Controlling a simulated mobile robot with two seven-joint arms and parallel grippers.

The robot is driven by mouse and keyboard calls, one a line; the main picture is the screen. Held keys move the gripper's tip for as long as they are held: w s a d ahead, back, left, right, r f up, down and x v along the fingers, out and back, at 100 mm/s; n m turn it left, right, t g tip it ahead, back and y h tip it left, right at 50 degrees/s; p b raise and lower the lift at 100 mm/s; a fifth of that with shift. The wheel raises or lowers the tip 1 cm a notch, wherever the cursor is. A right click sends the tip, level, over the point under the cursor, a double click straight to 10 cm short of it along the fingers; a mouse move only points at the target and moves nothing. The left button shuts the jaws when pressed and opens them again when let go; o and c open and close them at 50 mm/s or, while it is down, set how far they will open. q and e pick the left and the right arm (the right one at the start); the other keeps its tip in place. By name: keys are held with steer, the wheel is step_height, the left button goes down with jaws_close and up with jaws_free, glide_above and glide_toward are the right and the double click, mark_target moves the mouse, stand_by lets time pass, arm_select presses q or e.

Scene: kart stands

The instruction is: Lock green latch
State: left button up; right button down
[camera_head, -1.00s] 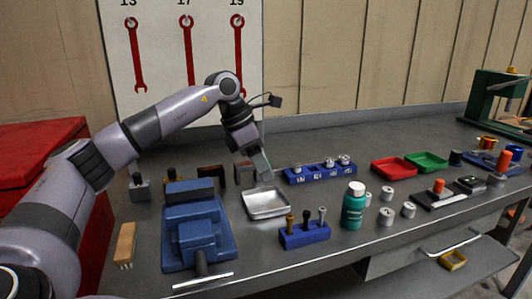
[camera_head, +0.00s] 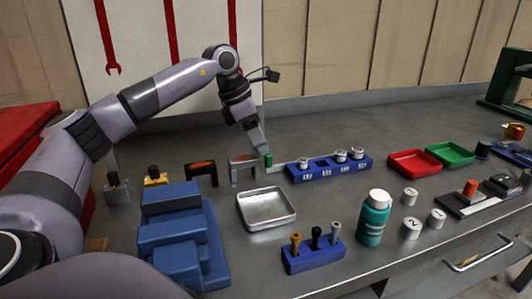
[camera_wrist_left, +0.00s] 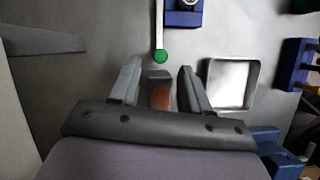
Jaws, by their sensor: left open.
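The green latch knob (camera_head: 268,160) sits at the left end of a thin pale bar that reaches to the blue numbered rack (camera_head: 330,171). In the left wrist view the knob (camera_wrist_left: 160,57) is at the near end of the bar, which runs up to a blue block (camera_wrist_left: 184,17). My left gripper (camera_wrist_left: 160,66) is open, with its fingers apart on both sides of the picture's middle. The knob shows just past the fingertips, centred between them; I cannot tell whether they touch. My right gripper is not in view.
A grey arch with an orange patch (camera_head: 243,160) stands left of the knob, and a dark arch (camera_head: 202,168) beside it. In front are a metal tray (camera_head: 267,222), a blue vise (camera_head: 185,240), and a teal bottle (camera_head: 373,222). Red and green trays (camera_head: 414,153) lie right.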

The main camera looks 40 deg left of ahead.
mark_target(284, 164)
arm_select(q)
steer(key=shift+x, duration=2.4)
jaws_close()
steer(key=shift+w+d+r+p, duration=0.1)
steer(key=shift+w+d+p, duration=0.2)
steer(key=shift+w, duration=0.15)
steer(key=shift+w+d+r+p, duration=0.1)
steer(key=shift+w+d+p, duration=0.15)
steer(key=shift+w, duration=0.2)
steer(key=shift+w+d+f, duration=0.1)
steer(key=shift+w+d, duration=0.05)
steer(key=shift+w, duration=0.2)
jaws_free()
steer(key=shift+w, duration=0.15)
